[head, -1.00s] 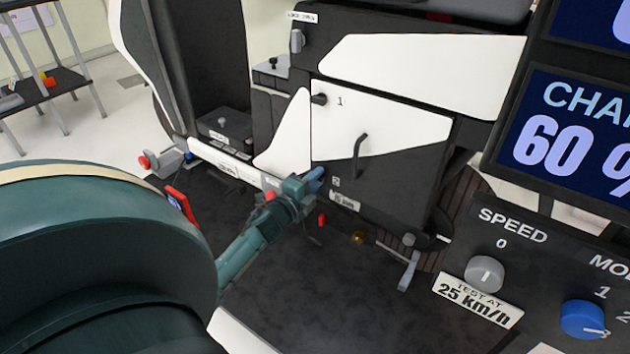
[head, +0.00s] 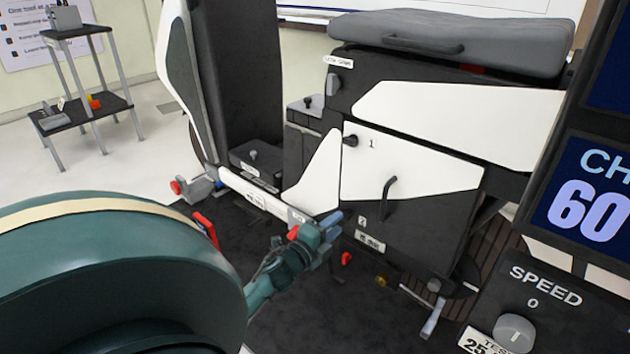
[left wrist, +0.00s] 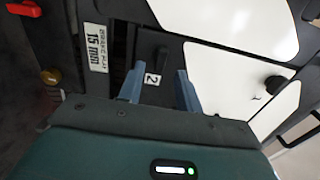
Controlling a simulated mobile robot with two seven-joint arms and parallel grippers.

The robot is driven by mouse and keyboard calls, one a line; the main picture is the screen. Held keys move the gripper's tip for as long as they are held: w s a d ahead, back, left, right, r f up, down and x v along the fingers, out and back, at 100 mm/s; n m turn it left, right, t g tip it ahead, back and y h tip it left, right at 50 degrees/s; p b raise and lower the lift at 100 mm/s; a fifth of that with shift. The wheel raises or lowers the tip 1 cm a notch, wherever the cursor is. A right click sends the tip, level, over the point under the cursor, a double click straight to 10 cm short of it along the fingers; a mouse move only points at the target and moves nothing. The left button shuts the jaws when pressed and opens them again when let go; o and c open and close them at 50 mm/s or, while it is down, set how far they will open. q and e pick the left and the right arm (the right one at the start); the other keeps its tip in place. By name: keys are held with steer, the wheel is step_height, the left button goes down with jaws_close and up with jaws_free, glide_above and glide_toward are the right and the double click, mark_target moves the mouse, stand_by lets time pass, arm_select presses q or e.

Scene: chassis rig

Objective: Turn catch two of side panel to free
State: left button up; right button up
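The side panel (head: 412,178), black with a white upper area and a black handle (head: 388,197), is on the chassis; it also shows in the left wrist view (left wrist: 215,72). Catch two (left wrist: 162,59) is a dark knob beside the label "2" (left wrist: 152,79). In the head view my left gripper hides it. Catch one (head: 350,140) is a dark knob by the label "1"; it shows at right in the left wrist view (left wrist: 275,84). My left gripper (head: 334,221) is open, its blue fingers (left wrist: 159,88) apart on either side of catch two's line. Contact cannot be told. My right gripper is out of view.
A display (head: 590,195) and a console with a speed knob (head: 514,333) stand at the right. A grey seat (head: 450,42) is above the panel. Red parts (head: 346,258) and a yellow knob (head: 381,280) sit below it. A shelf stand (head: 82,107) is at far left.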

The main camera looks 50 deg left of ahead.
arm_select(q)
steer(key=s+d+p, duration=0.1)
steer(key=s, duration=0.8)
steer(key=shift+s, duration=0.25)
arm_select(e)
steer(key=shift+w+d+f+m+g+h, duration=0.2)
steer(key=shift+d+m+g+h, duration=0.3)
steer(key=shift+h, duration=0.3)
arm_select(q)
steer(key=shift+p, duration=0.3)
